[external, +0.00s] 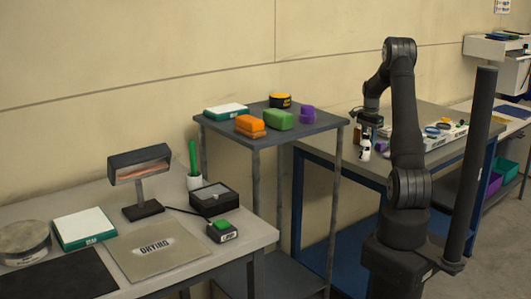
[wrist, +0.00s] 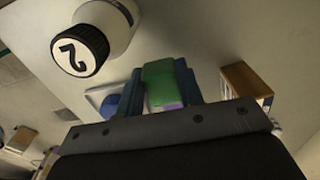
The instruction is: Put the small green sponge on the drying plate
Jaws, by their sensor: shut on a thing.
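In the wrist view, my gripper (wrist: 160,72) is shut on the small green sponge (wrist: 159,88), which sits between its two blue fingers. A bit of purple shows at the lower edge of the green. In the external view, my gripper (external: 371,117) is over the blue-framed workbench at the right, and the held sponge cannot be made out. The drying plate (external: 152,262) is a flat beige plate lettered DRYING on the left table, far from my gripper. A larger green block (external: 279,120) lies on the tall grey stand.
A white bottle (external: 365,148) with a black cap stands close to my gripper; its cap (wrist: 80,50) is near in the wrist view. The stand (external: 270,138) also holds orange and purple blocks. A lamp (external: 140,175) and a green-topped device (external: 222,231) are near the plate.

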